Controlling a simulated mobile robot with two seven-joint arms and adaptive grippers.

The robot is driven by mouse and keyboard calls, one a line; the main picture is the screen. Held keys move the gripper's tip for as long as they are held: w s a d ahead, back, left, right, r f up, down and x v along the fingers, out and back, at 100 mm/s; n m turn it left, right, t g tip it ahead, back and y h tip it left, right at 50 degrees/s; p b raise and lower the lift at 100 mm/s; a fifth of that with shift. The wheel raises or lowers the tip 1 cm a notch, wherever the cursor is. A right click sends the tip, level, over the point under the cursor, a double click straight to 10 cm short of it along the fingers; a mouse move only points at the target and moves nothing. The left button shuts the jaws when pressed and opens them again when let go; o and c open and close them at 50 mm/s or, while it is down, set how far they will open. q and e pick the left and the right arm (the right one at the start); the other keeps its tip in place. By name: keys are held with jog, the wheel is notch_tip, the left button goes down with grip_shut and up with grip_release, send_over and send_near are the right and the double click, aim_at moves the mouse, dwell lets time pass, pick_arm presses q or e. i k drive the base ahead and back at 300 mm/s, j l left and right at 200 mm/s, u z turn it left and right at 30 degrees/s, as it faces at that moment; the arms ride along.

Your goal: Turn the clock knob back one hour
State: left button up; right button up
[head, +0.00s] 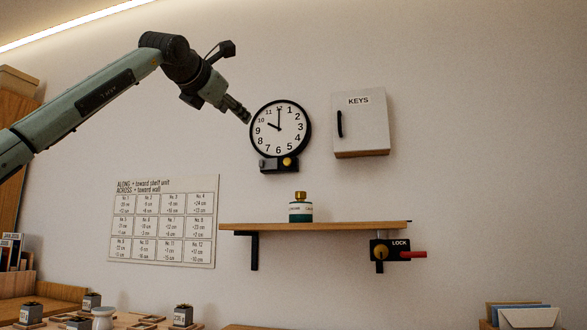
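A round white clock (270,136) with a black rim hangs on the wall. Its short hand points at 10 and its long hand at 12. A black block under the clock carries a brass-yellow knob (287,161) on its right and a grey piece (265,164) on its left. My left gripper (244,116) reaches in from the left, with its fingertips beside the clock's upper left rim, above and left of the knob. Its fingers look like one narrow dark shape, so their opening cannot be told. Whether they touch the rim is unclear. My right gripper is out of view.
A white KEYS cabinet (361,135) hangs right of the clock. Below, a wooden shelf (340,226) holds a green bottle (300,208), with a LOCK box (390,250) under its right end. A printed chart (163,248) is on the wall at left.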

aim_at(287, 161)
jog(key=i+l, duration=0.2)
jog(key=i, duration=0.4)
jog(key=i+l, duration=0.15)
jog(key=i, duration=0.45)
